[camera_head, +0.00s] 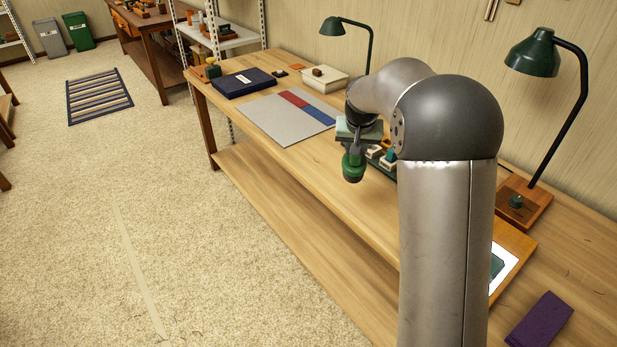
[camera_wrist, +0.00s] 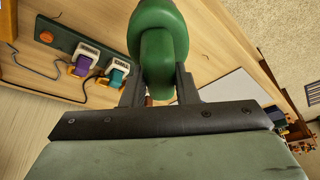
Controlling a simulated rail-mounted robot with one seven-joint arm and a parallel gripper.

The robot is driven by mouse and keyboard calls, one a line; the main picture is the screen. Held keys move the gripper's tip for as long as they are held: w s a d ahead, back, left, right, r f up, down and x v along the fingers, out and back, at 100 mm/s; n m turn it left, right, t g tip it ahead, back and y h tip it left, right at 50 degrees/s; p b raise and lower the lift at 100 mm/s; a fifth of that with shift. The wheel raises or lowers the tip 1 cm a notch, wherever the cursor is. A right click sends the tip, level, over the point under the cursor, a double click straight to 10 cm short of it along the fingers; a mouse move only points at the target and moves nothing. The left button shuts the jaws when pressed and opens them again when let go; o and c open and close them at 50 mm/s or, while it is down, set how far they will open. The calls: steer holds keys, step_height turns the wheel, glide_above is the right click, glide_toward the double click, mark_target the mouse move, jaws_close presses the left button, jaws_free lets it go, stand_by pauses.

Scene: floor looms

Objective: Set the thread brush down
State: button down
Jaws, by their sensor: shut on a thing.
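The thread brush (camera_wrist: 163,22) is green and rounded; it also shows in the head view (camera_head: 353,168). My gripper (camera_wrist: 160,86) is shut on it, one dark finger on each side, and the brush hangs below the jaws. In the head view my gripper (camera_head: 357,146) is over the wooden workbench (camera_head: 310,165), with the brush seeming to be above its top; the exact height is unclear. The far end of the brush runs out of the wrist view.
A green board (camera_wrist: 58,37) with purple and teal items in white holders lies beside the brush. A grey mat (camera_head: 272,120) with red and blue patches lies farther along. Beyond are a dark blue box (camera_head: 243,83) and a cream box (camera_head: 318,80). Green lamps (camera_head: 535,55) stand behind.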

steer(key=shift+w+a+f+p, duration=0.35)
steer(key=shift+w+f+p, duration=0.45)
steer(key=shift+w+f, duration=1.45)
steer(key=shift+w+a+f+p, duration=0.3)
steer(key=shift+w+f+p, duration=0.45)
steer(key=shift+w+f, duration=1.55)
steer(key=shift+w+a+f+p, duration=0.35)
steer(key=shift+w+f+p, duration=0.45)
steer(key=shift+w+f, duration=1.45)
steer(key=shift+w+r, duration=0.3)
